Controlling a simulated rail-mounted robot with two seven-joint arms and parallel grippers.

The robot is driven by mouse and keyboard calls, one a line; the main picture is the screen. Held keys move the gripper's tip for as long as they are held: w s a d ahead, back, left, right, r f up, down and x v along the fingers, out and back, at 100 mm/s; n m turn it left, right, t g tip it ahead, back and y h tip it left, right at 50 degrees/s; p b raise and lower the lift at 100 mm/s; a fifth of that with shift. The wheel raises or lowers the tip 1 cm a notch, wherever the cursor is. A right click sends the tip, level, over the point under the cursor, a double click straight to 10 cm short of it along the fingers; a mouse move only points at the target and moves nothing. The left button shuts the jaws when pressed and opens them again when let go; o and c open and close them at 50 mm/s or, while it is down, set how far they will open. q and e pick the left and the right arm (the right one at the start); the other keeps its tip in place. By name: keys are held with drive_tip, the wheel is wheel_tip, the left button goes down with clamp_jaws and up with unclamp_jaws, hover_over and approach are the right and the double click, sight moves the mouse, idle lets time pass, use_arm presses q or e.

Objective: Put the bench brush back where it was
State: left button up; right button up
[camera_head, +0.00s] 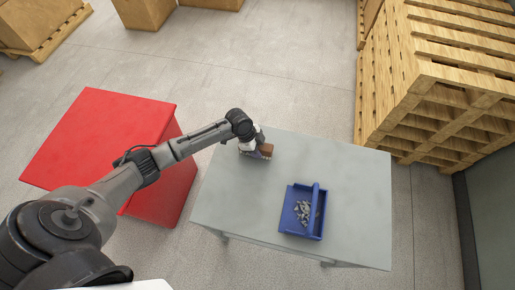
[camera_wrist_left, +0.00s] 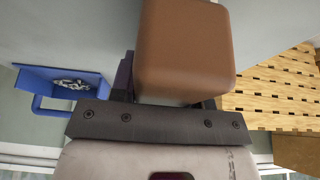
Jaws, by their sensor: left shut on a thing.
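The bench brush shows as a brown block (camera_head: 267,149) at the far left part of the grey table (camera_head: 238,205). In the left wrist view its brown body (camera_wrist_left: 186,48) fills the upper middle, close to the camera. My left gripper (camera_head: 260,153) is shut on the brush. The arm and wrist hide part of the brush, and its bristles cannot be made out. I cannot tell whether the brush touches the tabletop. My right gripper is in neither view.
A blue tote with a handle (camera_head: 289,218) holding grey metal pieces stands on the table's near right. A red block-shaped cabinet (camera_head: 95,130) is left of the table. Stacked wooden pallets (camera_head: 430,85) stand at the right. The middle of the table is clear.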

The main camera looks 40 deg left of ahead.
use_arm(q)
drive_tip(key=shift+f, duration=0.35)
drive_tip(key=o, duration=0.9)
